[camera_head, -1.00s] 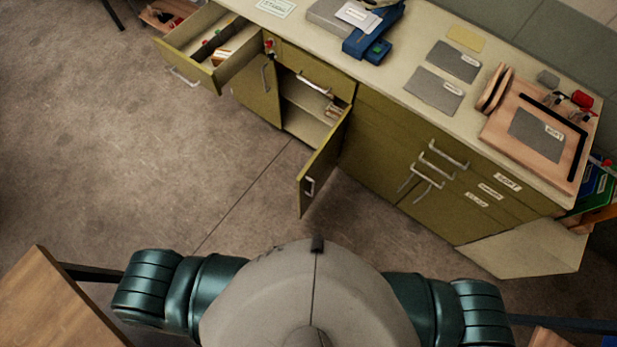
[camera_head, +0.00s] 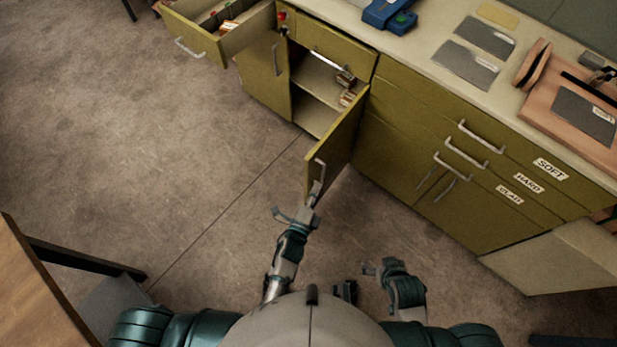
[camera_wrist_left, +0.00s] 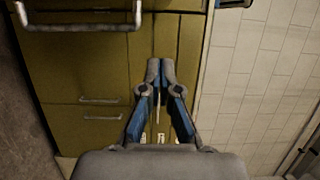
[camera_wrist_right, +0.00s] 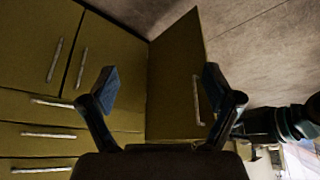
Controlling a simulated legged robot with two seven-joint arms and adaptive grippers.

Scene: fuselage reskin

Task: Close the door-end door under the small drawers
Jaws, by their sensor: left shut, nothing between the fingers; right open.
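An olive door (camera_head: 338,145) under a small drawer (camera_head: 325,52) stands wide open, its free edge and handle (camera_head: 319,170) toward me. The compartment behind it (camera_head: 318,90) is exposed. My left gripper (camera_head: 317,189) is at the lower end of this handle; its fingers (camera_wrist_left: 160,68) are shut and empty in the left wrist view. I cannot tell if it touches the door. My right gripper (camera_head: 383,268) is lower right, apart from the door. In the right wrist view its fingers (camera_wrist_right: 158,82) are open, with the door (camera_wrist_right: 175,75) and handle (camera_wrist_right: 196,100) beyond them.
A drawer (camera_head: 225,40) stands pulled out at the left. At the right, a pale panel (camera_head: 560,255) juts out low below several labelled drawers (camera_head: 490,165). A wooden table (camera_head: 35,300) is at lower left. The floor (camera_head: 180,150) left of the open door is clear.

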